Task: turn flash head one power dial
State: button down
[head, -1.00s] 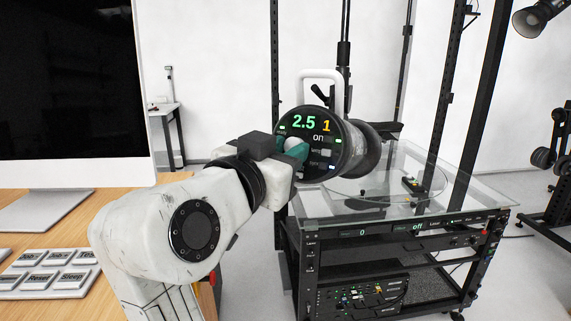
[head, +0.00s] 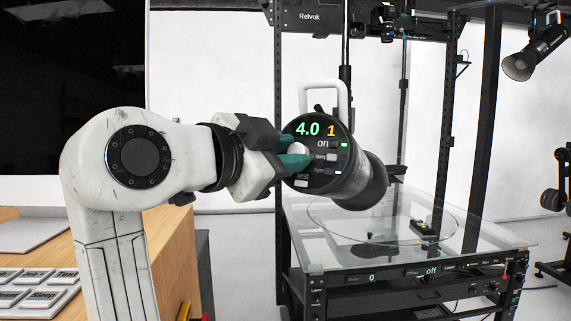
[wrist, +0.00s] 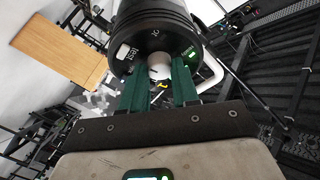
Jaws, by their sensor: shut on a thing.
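The pale round power dial (head: 299,149) sits at the panel's left side. It also shows in the wrist view (wrist: 158,66) between the green fingers. My gripper (head: 293,151) comes from the left and is shut on the dial, one finger above and one below it. The fingers hide part of the panel.
A glass-topped black rack (head: 400,256) with a round turntable plate stands below the flash head. A wooden desk (head: 172,250) with a monitor (head: 75,80) and large keys is at left. Another lamp (head: 532,55) hangs at upper right. Black posts rise behind.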

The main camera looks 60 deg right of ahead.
dwell(0.4)
jog(key=c, duration=0.8)
grip_release()
jog(key=a, duration=0.3)
jog(key=w+a, duration=0.1)
jog(key=a, duration=0.3)
jog(key=a+b, duration=0.1)
jog(key=a, duration=0.2)
jog(key=shift+w+a+r, duration=0.2)
jog(key=shift+a+r, duration=0.15)
jog(key=shift+r, duration=0.05)
